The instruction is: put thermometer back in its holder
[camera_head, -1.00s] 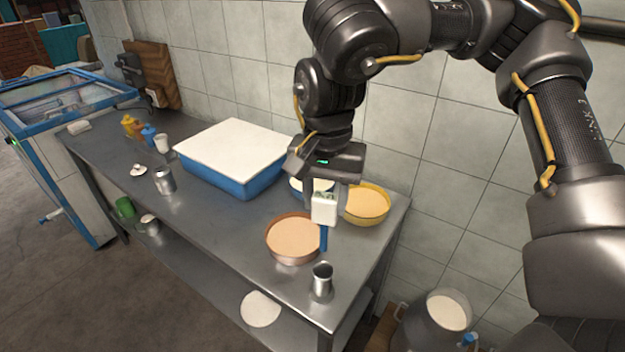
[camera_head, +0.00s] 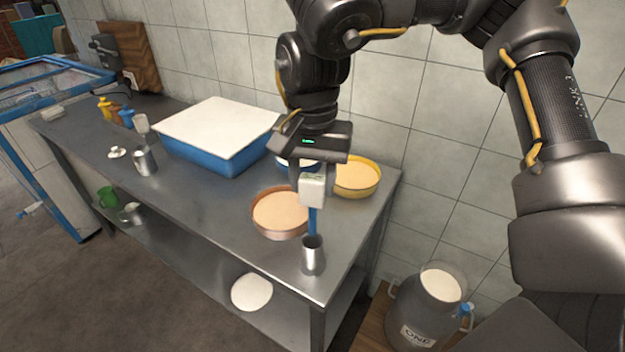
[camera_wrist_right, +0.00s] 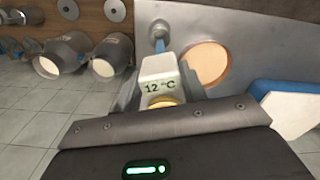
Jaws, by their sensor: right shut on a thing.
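The thermometer (camera_head: 312,190) has a white head and a blue stem pointing down. My right gripper (camera_head: 312,178) is shut on its white head; the head also shows in the right wrist view (camera_wrist_right: 160,80), reading 12 °C. The metal cup-like holder (camera_head: 313,258) stands upright near the table's front right corner. The blue stem's lower end is at the holder's mouth in the head view, and I cannot tell how far inside it is. In the right wrist view the holder (camera_wrist_right: 159,30) is partly hidden behind the thermometer. My left gripper is not in view.
On the steel table (camera_head: 215,215), a copper-coloured pan (camera_head: 280,212) is left of the holder and a yellow bowl (camera_head: 357,177) behind it. A blue tub (camera_head: 215,158) with white contents stands further left.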

